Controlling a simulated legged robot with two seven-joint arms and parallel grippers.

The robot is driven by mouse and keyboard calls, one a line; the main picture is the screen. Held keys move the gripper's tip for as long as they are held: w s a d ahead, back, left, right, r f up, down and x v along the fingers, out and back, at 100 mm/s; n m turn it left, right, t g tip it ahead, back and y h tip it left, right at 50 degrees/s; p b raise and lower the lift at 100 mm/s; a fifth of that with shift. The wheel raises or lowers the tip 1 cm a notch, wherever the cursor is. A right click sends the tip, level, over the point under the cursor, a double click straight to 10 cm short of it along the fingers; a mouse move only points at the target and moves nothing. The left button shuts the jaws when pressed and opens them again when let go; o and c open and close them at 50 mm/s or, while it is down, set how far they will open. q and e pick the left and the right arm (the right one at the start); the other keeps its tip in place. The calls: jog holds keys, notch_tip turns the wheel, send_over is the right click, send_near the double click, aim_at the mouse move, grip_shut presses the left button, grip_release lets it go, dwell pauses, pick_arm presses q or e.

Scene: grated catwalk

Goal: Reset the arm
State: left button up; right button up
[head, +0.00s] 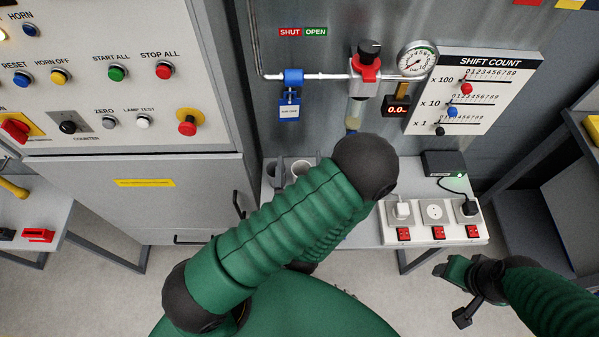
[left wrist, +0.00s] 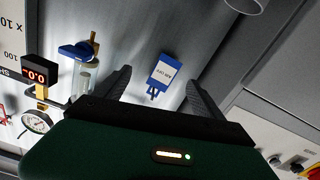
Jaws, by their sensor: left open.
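My left arm (head: 285,225) is bent across the middle of the head view and hides most of its own gripper. The dark fingertips of my left gripper (head: 298,160) show just left of the arm, in front of the grey wall panel. In the left wrist view the two fingers of this gripper (left wrist: 160,85) are spread apart with nothing held. A blue tag (left wrist: 162,73) appears between them, farther off on the panel.
The panel carries a blue valve with its tag (head: 289,107), a regulator (head: 366,65), a gauge (head: 417,60) and a shift count board (head: 472,92). A button cabinet (head: 120,70) stands left.

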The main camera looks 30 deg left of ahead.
pick_arm(q)
jog(key=w+d+f+m+g+h, duration=0.2)
jog(key=d+f+g+h, duration=0.3)
jog(key=d+g+h, duration=0.3)
jog(key=s+a+r+m+g, duration=0.2)
jog(key=s+r+m, duration=0.1)
jog(key=s, duration=0.2)
jog(key=s+a+r+m+g+h, duration=0.1)
jog(key=s+a+r+m+g, duration=0.1)
jog(key=s+r+m, duration=0.1)
jog(key=shift+s+m+g, duration=0.4)
jog(key=shift+s, duration=0.5)
jog(key=shift+w+r, duration=0.1)
jog(key=shift+c, duration=0.5)
